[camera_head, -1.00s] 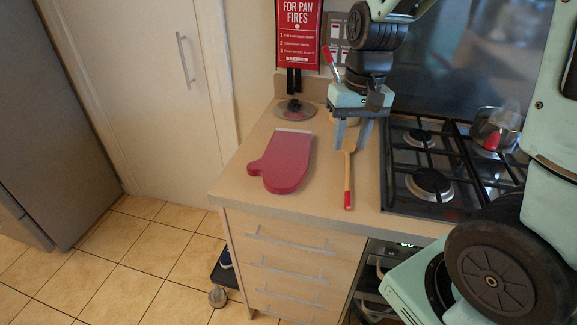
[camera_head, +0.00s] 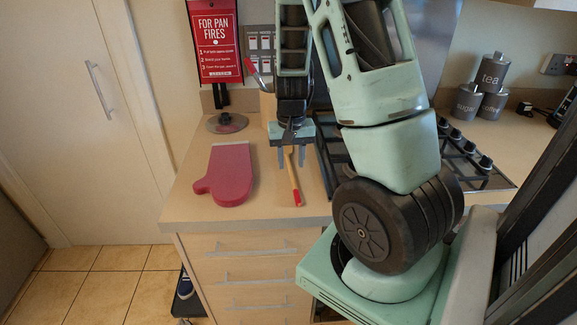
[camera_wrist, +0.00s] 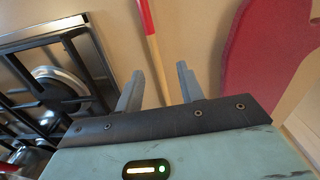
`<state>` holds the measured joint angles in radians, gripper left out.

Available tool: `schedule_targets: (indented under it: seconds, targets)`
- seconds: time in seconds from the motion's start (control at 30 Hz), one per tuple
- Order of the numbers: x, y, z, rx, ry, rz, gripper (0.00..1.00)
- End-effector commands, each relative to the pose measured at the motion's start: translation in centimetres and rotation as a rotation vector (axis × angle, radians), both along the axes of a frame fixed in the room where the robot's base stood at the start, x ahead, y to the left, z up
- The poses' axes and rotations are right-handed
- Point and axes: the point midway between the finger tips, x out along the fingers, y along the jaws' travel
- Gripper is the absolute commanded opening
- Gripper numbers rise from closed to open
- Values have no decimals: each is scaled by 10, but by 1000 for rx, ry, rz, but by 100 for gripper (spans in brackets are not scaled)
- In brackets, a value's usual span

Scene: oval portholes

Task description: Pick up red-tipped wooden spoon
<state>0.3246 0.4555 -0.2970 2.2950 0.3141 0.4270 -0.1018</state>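The red-tipped wooden spoon (camera_head: 293,177) lies on the beige counter with its red tip towards the front edge. My gripper (camera_head: 292,160) is over the far part of the spoon, pointing down. In the wrist view my gripper (camera_wrist: 158,82) is open, with the thin wooden handle (camera_wrist: 154,55) between the two grey fingers and clear of both. The red tip lies beyond the fingers at the top of that view. The spoon's bowl end is hidden behind my gripper. I cannot tell the exact height of the fingertips above the counter.
A red oven mitt (camera_head: 226,178) lies left of the spoon. A pan lid (camera_head: 227,123) and a wooden utensil pot (camera_head: 268,108) stand behind. The gas hob (camera_wrist: 62,85) is close on the spoon's other side. Bare counter (camera_head: 270,195) surrounds the handle.

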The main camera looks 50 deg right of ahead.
Motion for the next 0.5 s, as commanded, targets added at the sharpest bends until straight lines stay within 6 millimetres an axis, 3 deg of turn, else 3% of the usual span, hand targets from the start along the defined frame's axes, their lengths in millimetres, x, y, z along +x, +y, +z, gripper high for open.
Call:
schedule_targets:
  seconds: [0.23,0.5]
  targets:
    - [-3,-1,-18,3,3,-1,38]
    - [-9,-2,-55,4,4,-1,38]
